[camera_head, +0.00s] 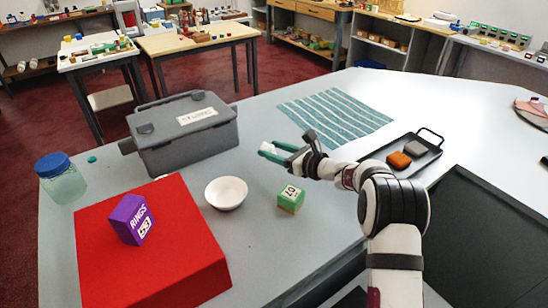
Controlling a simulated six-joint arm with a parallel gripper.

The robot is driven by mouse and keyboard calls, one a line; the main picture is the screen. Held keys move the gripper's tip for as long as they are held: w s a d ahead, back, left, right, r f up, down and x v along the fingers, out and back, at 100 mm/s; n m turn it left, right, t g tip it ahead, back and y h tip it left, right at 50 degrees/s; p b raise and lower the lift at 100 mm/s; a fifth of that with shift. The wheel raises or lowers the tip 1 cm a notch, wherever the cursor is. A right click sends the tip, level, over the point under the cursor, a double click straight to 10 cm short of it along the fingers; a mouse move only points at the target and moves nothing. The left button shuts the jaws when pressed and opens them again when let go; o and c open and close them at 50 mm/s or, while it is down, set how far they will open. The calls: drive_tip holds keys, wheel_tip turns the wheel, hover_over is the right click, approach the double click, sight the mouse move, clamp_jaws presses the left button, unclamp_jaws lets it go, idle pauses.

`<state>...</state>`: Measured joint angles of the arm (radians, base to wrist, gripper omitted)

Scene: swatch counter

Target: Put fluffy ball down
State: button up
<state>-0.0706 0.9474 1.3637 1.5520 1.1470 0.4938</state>
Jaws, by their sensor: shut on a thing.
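My gripper (271,151) reaches in from the right on my white and black arm, above the grey counter (262,255). Its teal fingers are shut on a small white thing, the fluffy ball (267,147), of which only a little shows between them. The ball is held above the counter, between the grey toolbox and the striped cloth. Its texture is too small to make out.
A grey toolbox (185,140), white bowl (226,193), green numbered block (290,200) and striped teal cloth (335,110) surround the gripper. A purple box (130,220) stands on a red block (165,275). A black tray (425,156) holds an orange and a grey piece. A jar (61,180) stands left.

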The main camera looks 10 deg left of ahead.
drive_tip(key=shift+f, duration=1.25)
drive_tip(key=shift+f, duration=0.15)
drive_tip(key=o, duration=1.3)
